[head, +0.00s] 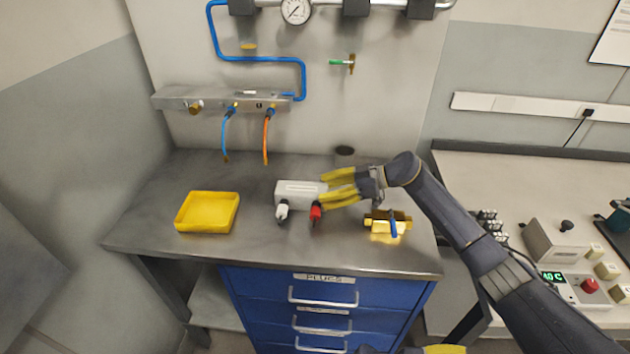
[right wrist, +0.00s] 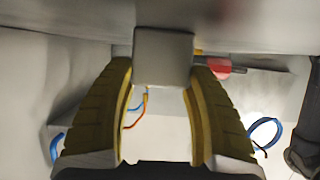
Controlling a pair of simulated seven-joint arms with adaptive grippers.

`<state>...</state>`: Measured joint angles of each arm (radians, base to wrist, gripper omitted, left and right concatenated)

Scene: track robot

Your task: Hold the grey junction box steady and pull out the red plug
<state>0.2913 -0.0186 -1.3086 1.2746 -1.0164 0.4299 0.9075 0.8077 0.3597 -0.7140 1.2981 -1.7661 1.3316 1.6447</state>
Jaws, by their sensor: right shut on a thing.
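The grey junction box (head: 297,193) sits on the bench near its middle. The red plug (head: 316,212) is in the box's front side, towards its right end. It also shows right of the box in the right wrist view (right wrist: 222,66). My right gripper (head: 326,188) reaches in from the right and is shut on the right end of the box. In the right wrist view its yellow fingers flank the box (right wrist: 163,57). A yellow and dark sliver at the head view's bottom edge looks like my left gripper (head: 445,350); its opening is cut off.
A white plug (head: 282,211) is in the box's front left. A yellow tray (head: 207,212) lies to the left, and a brass fitting with a blue lever (head: 388,222) to the right. A dark cup (head: 344,156) stands behind. The bench front (head: 270,250) is clear.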

